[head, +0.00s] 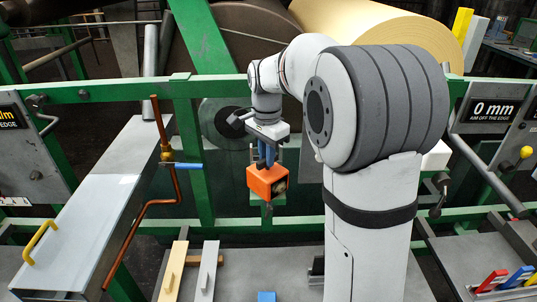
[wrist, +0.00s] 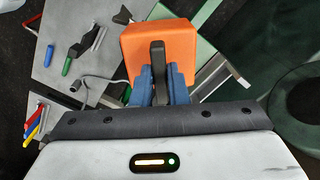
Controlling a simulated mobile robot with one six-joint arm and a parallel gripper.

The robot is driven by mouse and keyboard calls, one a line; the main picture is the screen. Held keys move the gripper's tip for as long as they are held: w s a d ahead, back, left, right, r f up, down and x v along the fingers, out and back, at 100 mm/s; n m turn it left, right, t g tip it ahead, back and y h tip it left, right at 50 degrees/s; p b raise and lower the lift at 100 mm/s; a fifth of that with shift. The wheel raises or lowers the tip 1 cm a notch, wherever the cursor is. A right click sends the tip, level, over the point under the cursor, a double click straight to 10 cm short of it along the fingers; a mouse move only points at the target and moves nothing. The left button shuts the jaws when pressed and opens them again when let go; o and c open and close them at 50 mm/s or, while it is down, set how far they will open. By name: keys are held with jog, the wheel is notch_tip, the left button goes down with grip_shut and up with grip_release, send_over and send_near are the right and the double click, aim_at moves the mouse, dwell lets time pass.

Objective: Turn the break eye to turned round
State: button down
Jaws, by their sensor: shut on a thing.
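The break eye appears to be the orange box (head: 264,182) in the middle of the head view, with a dark round lens on its right-hand face. It also shows in the wrist view (wrist: 180,40) as an orange block with a dark upright handle (wrist: 158,60). My gripper (head: 265,158) is above the box, its blue fingers pointing down. In the wrist view my gripper (wrist: 160,85) is shut on the handle, one finger on each side. The underside of the box is hidden, and I cannot tell whether it rests on the bracket below.
A green rail (head: 210,85) runs behind my arm, with a large cream roll (head: 370,30) beyond. A bent copper pipe (head: 157,205) and a long grey box (head: 85,235) stand at left. A 0 mm panel (head: 490,110) is at right. Coloured-handled tools (wrist: 35,118) lie left in the wrist view.

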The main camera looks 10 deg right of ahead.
jog(key=m, duration=0.4)
jog(key=shift+w+d+r+m, duration=0.1)
jog(key=shift+r+m, duration=0.05)
jog(key=shift+m, duration=1.65)
jog(key=c, duration=1.6)
grip_release()
jog(key=shift+d, duration=0.15)
jog(key=shift+o, duration=0.8)
notch_tip(320, 180, up, 8)
jog(key=shift+f, duration=0.2)
